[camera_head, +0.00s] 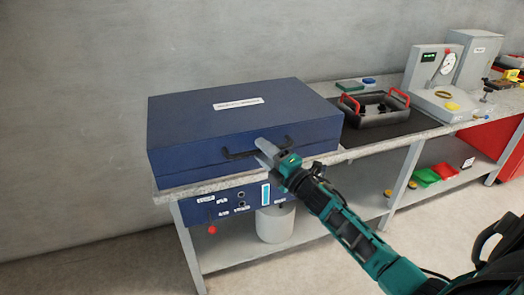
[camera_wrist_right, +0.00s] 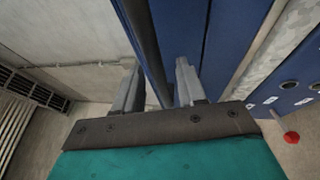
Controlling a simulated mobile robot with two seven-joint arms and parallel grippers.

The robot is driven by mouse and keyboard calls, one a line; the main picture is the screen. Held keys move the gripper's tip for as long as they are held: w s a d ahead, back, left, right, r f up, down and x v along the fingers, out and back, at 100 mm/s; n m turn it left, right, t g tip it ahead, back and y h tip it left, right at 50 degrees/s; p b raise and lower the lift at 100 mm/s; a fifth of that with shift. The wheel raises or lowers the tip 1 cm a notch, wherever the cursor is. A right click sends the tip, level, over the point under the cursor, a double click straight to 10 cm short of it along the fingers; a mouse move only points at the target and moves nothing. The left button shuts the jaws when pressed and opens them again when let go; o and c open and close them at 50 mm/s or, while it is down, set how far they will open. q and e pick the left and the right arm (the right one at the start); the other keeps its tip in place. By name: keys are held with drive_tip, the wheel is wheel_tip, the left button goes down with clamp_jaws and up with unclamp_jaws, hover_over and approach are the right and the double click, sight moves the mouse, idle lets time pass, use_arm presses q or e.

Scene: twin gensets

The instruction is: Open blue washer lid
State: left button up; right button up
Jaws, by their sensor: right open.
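The blue washer (camera_head: 240,165) is a wide box on the left end of the bench, with its flat lid (camera_head: 215,110) shut and a white label on top. A dark bar handle (camera_head: 238,155) runs along the front. My right gripper (camera_head: 266,150) is at the front by the handle, its fingers partly in front of it. In the right wrist view my gripper (camera_wrist_right: 158,85) is open, and the dark handle (camera_wrist_right: 142,40) passes between the fingertips in the picture; I cannot tell whether they touch it. My left gripper is not in view.
Below the bench top is a blue control panel (camera_head: 225,205) with a red knob (camera_head: 212,229), above a white container (camera_head: 275,222). A grey tray with red handles (camera_head: 372,108) stands right of the washer. My right arm crosses the bench front.

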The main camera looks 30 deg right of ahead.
drive_tip(key=shift+w+a+r, duration=0.1)
drive_tip(key=shift+w+a, duration=0.05)
drive_tip(key=shift+w, duration=0.3)
clamp_jaws()
idle(0.4)
